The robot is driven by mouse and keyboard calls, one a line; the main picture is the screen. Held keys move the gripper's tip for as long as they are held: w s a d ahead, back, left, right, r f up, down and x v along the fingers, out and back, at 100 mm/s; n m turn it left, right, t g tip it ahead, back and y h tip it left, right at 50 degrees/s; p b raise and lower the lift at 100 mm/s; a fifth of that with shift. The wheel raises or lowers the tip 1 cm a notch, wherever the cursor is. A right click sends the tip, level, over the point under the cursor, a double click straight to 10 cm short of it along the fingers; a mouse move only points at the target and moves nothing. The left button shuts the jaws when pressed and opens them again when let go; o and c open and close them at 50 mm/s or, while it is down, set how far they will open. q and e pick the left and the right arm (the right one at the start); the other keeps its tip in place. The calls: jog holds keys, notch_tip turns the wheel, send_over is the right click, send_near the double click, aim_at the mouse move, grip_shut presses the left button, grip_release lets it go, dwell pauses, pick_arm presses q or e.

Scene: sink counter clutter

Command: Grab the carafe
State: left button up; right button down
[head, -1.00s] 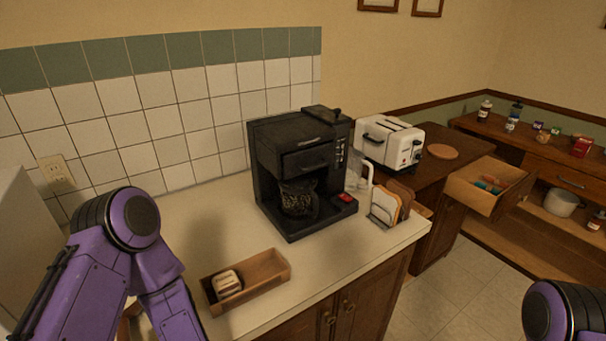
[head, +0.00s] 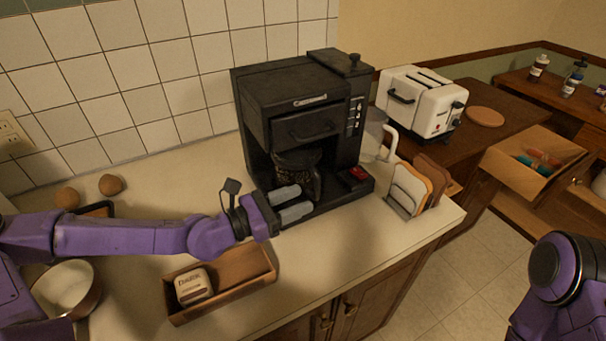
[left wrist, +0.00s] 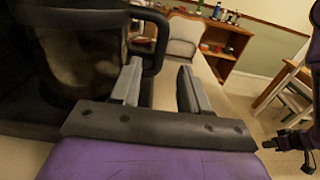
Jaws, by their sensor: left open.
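The carafe (head: 290,164) is dark glass with a black handle (head: 316,183). It sits inside the black coffee maker (head: 300,110) on the counter. In the left wrist view the carafe (left wrist: 75,60) fills the left side, with its handle (left wrist: 160,45) looping to the right. My left gripper (head: 306,201) is open and empty at the front of the coffee maker, close to the handle. In the left wrist view the handle's outer bar appears between the two fingertips (left wrist: 160,72); I cannot tell how deep. A dark end of my right arm (left wrist: 293,141) shows at the right edge there, its jaws unclear.
A wooden box (head: 240,270) with a small labelled block is below my left forearm. A glass pitcher (head: 374,135), a bread rack (head: 405,205) and a white toaster (head: 420,100) stand right of the coffee maker. A pot (head: 70,290) is at left.

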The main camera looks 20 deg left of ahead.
aim_at(314, 193)
pick_arm(q)
jog(key=shift+w+f, duration=0.15)
jog(key=shift+w, duration=0.3)
jog(key=shift+w+d+f, duration=0.1)
jog(key=shift+w+d, duration=0.15)
jog(key=shift+w, duration=0.05)
jog(key=x, duration=0.3)
jog(key=p+x, duration=0.1)
jog(key=x, duration=0.1)
jog(key=shift+s+d, duration=0.1)
jog(key=shift+d, duration=0.3)
jog(key=shift+w+d, duration=0.2)
jog(key=shift+w, duration=0.2)
jog(key=shift+s, duration=0.1)
grip_shut()
